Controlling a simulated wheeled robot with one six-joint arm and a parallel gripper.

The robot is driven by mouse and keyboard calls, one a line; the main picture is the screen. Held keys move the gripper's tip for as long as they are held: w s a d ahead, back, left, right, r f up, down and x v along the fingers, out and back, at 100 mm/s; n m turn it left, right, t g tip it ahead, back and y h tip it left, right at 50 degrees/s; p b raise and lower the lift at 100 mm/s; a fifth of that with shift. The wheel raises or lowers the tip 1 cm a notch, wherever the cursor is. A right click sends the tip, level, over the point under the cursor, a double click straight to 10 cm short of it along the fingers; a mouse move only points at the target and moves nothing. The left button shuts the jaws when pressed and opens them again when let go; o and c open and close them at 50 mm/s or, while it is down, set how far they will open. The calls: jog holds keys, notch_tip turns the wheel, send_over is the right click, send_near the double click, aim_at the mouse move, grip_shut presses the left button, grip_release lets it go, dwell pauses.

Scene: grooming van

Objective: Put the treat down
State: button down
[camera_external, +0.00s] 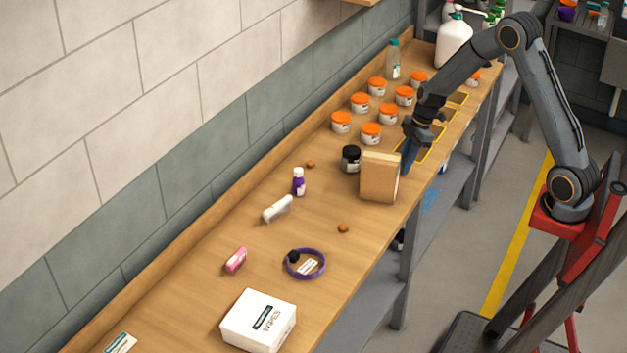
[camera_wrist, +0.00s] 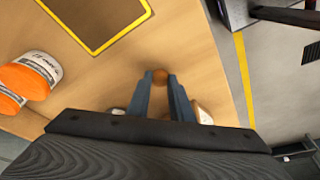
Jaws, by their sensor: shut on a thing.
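In the wrist view my gripper (camera_wrist: 161,84) is shut on a small round brown treat (camera_wrist: 160,76), held between the fingertips above the wooden bench. In the external view my gripper (camera_external: 405,168) points down over the bench, just behind the brown box, and the treat in it cannot be made out. Two similar brown treats lie on the bench, one near the middle (camera_external: 343,228) and one further back (camera_external: 311,164). A yellow-outlined dark rectangle (camera_wrist: 98,22) is marked on the bench at the top of the wrist view.
The brown box (camera_external: 379,178) and a dark jar (camera_external: 350,158) stand close to my gripper. Several orange-lidded tubs (camera_external: 371,133) stand behind. A purple collar (camera_external: 305,264), a white wipes box (camera_external: 258,320) and a purple bottle (camera_external: 299,182) are on the nearer bench. The bench edge is close on the right.

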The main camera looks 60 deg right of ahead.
notch_tip(320, 180, up, 22)
jog(key=b, duration=0.2)
jog(key=w+a+r, duration=0.1)
jog(key=w+a, duration=0.5)
jog(key=a, duration=0.5)
jog(key=w+a, duration=0.6)
jog(key=a, duration=0.5)
jog(key=w+a+r, duration=0.1)
jog(key=w+a, duration=0.5)
jog(key=a, duration=0.5)
jog(key=m+b, duration=0.1)
jog(key=b, duration=0.1)
send_over(254, 310)
jog(key=shift+f, duration=3.55)
jog(key=f+p, duration=0.1)
jog(key=f, duration=0.2)
jog(key=f+p, duration=0.1)
jog(key=f, duration=0.3)
jog(key=s+f+p, duration=0.1)
jog(key=f, duration=0.2)
jog(key=shift+d+f, duration=0.2)
jog(key=shift+d, duration=0.2)
jog(key=shift+f, duration=0.1)
